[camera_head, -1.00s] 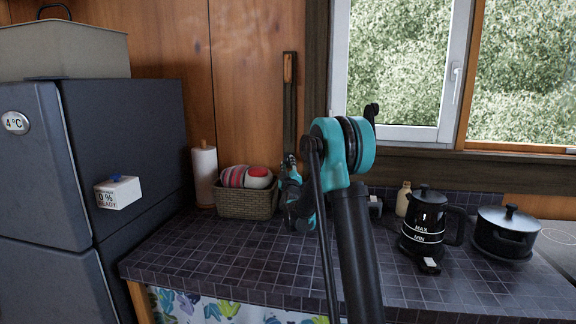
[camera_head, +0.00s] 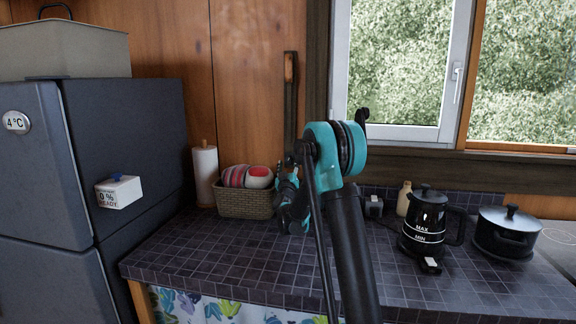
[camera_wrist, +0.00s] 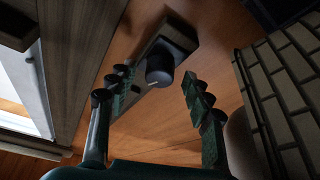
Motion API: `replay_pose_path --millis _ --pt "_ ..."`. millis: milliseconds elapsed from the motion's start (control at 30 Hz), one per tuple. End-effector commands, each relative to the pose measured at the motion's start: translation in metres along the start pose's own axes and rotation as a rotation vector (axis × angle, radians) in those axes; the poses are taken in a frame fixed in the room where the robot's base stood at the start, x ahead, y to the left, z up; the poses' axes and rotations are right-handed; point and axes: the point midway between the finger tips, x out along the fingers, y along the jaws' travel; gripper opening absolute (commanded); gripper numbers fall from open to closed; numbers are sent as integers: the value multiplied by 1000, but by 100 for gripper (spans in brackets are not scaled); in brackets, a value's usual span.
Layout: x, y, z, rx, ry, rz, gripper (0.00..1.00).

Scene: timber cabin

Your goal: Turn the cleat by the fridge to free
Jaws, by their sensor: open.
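A dark round knob (camera_wrist: 160,66) with a pale mark is mounted at one end of a dark plate (camera_wrist: 178,30) on the wooden wall. It looks like the cleat, but its setting cannot be told. My gripper (camera_wrist: 157,80) is open, with one finger on either side of the knob in the wrist view; I see no clear contact. In the head view my gripper (camera_head: 286,172) is at the lower end of a dark upright strip (camera_head: 290,110), right of the fridge (camera_head: 135,140), and hides the knob.
A woven basket (camera_head: 243,204) holding striped round items and a paper roll (camera_head: 205,170) stand close left of my gripper. A black kettle (camera_head: 424,222) and a pot (camera_head: 508,232) stand at right. A white "0 % READY" box (camera_head: 119,193) is on the fridge side. The front counter is clear.

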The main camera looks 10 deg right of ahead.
Motion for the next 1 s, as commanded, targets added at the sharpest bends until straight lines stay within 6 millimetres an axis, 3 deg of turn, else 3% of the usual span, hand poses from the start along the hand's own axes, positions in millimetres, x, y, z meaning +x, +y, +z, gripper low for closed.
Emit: replay_pose_path --millis 267,700,1000 --pt "-17 0 0 0 0 0 51" --pt "-100 0 0 1 0 -1 51" --pt "-120 0 0 0 0 0 51"
